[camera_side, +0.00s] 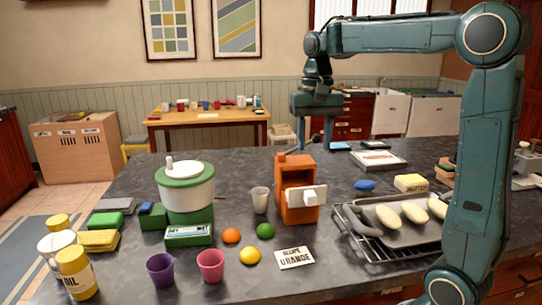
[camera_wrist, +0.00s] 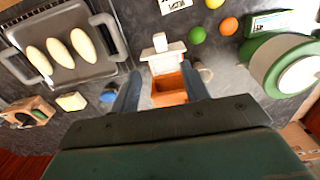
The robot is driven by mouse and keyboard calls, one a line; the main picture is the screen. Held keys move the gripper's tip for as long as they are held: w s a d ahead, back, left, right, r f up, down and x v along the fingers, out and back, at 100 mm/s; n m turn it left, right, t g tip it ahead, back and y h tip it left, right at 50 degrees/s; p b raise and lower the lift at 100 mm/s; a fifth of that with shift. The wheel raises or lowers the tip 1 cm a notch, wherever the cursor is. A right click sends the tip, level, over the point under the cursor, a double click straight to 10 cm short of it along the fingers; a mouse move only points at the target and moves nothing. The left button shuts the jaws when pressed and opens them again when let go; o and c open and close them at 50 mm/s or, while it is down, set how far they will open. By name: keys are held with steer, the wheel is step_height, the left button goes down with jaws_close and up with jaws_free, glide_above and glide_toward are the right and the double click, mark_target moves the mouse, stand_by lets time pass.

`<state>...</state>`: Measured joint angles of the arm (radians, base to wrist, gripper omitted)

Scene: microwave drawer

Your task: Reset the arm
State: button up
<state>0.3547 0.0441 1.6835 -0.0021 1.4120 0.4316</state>
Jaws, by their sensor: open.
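A tray with pale loaves (camera_side: 408,232) on a rack lies right of the appliance. Counter behind the appliance is mostly clear.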

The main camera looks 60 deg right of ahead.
steer(key=s+a+f+n+t, duration=0.2)
steer(key=s+a+f+n, duration=0.1)
steer(key=s+a, duration=0.3)
steer(key=s+a+f+n+t, duration=0.3)
steer(key=s+a+n, duration=0.3)
steer(key=s, duration=0.3)
steer(key=shift+s+a+t, duration=0.25)
steer(key=shift+s+t, duration=0.05)
steer(key=shift+s, duration=0.1)
